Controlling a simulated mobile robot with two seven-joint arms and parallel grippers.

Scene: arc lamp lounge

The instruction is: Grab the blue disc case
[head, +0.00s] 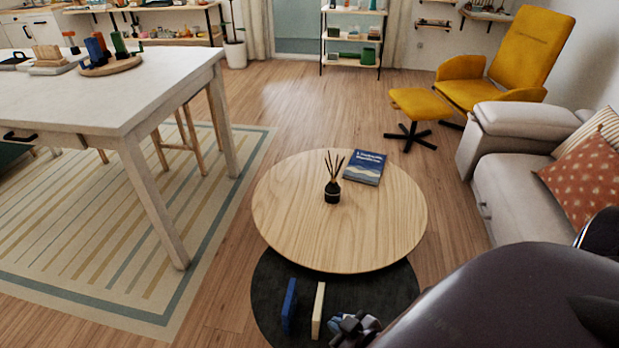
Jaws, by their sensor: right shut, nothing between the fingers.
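The blue disc case (289,305) stands upright on its edge on a dark round surface (268,278) at the bottom centre of the head view. A cream case (318,310) stands upright just to its right, with a small gap between them. My right gripper (352,326) is to the right of the cream case, shut and holding nothing. The cream case lies between it and the blue case. I cannot tell whether the gripper touches the cream case. My left gripper is out of view.
A round wooden table (285,225) partly covers the dark surface and carries a black reed diffuser (332,190) and a blue book (364,168). A white table (130,100) is at left. A sofa (515,195) is at right.

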